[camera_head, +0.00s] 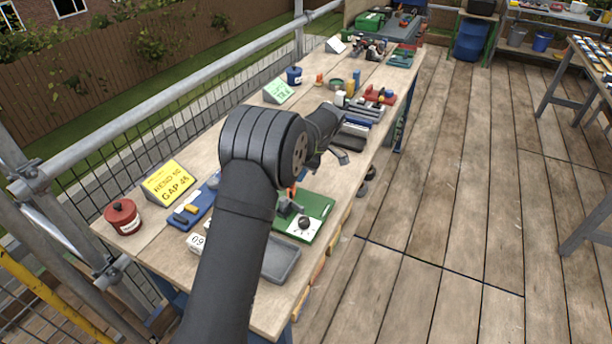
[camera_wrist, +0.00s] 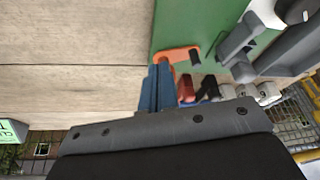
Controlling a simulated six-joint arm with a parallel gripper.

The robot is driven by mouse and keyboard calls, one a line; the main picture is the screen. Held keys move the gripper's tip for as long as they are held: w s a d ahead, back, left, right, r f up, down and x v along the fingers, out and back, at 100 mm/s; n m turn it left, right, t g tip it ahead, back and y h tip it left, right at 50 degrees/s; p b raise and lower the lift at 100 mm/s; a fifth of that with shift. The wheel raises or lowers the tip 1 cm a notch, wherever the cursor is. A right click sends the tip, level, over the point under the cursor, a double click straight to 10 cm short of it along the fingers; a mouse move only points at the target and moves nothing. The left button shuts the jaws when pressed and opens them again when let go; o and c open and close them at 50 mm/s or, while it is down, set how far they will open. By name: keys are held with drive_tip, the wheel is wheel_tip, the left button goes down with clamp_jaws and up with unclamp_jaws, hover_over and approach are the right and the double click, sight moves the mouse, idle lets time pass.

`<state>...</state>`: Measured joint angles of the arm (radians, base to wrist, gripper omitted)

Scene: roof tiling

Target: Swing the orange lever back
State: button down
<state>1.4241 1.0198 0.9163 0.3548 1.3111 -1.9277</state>
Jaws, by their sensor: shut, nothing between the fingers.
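The orange lever (camera_wrist: 178,55) shows in the wrist view as a bent orange piece at the edge of a green base plate (camera_wrist: 180,25). A grey metal mechanism (camera_wrist: 240,42) stands on the plate to its right. In the wrist view my gripper (camera_wrist: 157,86) has its blue fingers together and empty, with their tips close beside the lever's left end. I cannot tell whether they touch it. In the head view the green base plate (camera_head: 318,208) is on the bench, and only a small bit of the orange lever (camera_head: 291,192) shows beside my arm.
A grey tray (camera_head: 281,262) lies near the plate. A yellow sign (camera_head: 168,183), a blue tool holder (camera_head: 192,211) and a red pot (camera_head: 122,216) are on the left. A green sign (camera_head: 278,91) and several other fixtures stand farther along the bench. Bare wood (camera_wrist: 75,85) lies left of the fingers.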

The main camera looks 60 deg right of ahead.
drive_tip(key=shift+w, duration=0.35)
idle(0.4)
drive_tip(key=s, duration=0.1)
drive_tip(key=s+d+r, duration=0.1)
drive_tip(key=s+d, duration=0.1)
drive_tip(key=s, duration=0.1)
drive_tip(key=shift+d+r, duration=0.1)
drive_tip(key=shift+r, duration=0.1)
drive_tip(key=v, duration=0.8)
drive_tip(key=shift+r, duration=0.4)
drive_tip(key=shift+d+f, duration=0.1)
drive_tip(key=x, duration=0.7)
drive_tip(key=a+x, duration=0.1)
drive_tip(key=x, duration=0.2)
drive_tip(key=shift+w, duration=0.25)
drive_tip(key=m, duration=0.1)
drive_tip(key=s+a+m+h, duration=0.1)
drive_tip(key=m, duration=0.1)
drive_tip(key=a+m, duration=0.1)
drive_tip(key=shift+s+a+m, duration=0.1)
drive_tip(key=shift+s+m, duration=0.2)
drive_tip(key=shift+m, duration=0.1)
drive_tip(key=shift+s+a+m+h, duration=0.4)
drive_tip(key=shift+s+m+h, duration=0.25)
drive_tip(key=shift+m, duration=0.45)
